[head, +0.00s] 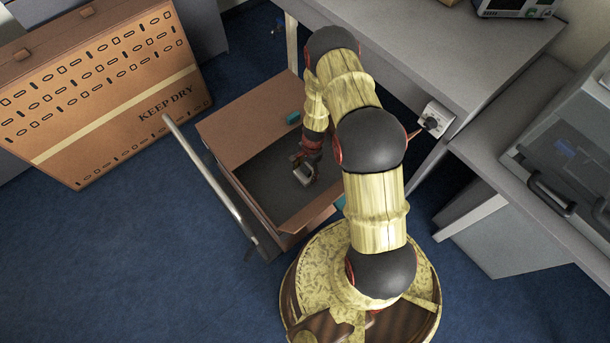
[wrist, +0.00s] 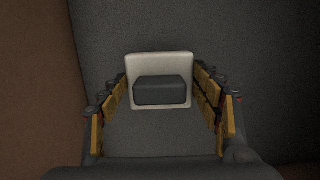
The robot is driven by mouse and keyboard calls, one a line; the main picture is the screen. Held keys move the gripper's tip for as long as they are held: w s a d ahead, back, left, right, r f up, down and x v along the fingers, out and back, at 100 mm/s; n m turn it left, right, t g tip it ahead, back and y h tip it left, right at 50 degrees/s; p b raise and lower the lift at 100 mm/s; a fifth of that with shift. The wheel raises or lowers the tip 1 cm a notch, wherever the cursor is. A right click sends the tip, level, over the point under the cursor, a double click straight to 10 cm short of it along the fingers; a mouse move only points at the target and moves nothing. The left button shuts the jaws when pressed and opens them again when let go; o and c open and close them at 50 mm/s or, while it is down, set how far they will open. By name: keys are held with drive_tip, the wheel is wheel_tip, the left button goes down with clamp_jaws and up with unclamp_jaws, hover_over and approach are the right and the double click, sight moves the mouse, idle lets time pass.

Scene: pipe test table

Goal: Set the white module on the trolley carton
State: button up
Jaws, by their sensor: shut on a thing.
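My gripper (head: 306,166) is shut on the white module (head: 303,175). In the wrist view, the module (wrist: 160,61) is a pale, round-cornered plate with a dark grey block on its face, between the two fingers (wrist: 160,100). The brown trolley carton (head: 245,122) stands in the middle of the head view. My gripper and the module are over a dark grey area bordered by brown panels. I cannot tell the module's height above that area or whether it touches it. My arm hides the carton's right side.
A trolley handle bar (head: 215,180) rises at the carton's left. A large KEEP DRY box (head: 100,150) stands at the left. A grey table (head: 450,50) and a bench with a lidded case (head: 565,160) are at the right. Blue floor (head: 140,260) is clear at lower left.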

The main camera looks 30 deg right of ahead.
sight(306, 175)
drive_tip(key=shift+f+b, duration=0.5)
drive_tip(key=shift+f, duration=1)
drive_tip(key=shift+f, duration=0.2)
drive_tip(key=o, duration=1.3)
drive_tip(key=shift+o, duration=0.2)
drive_tip(key=shift+r, duration=0.1)
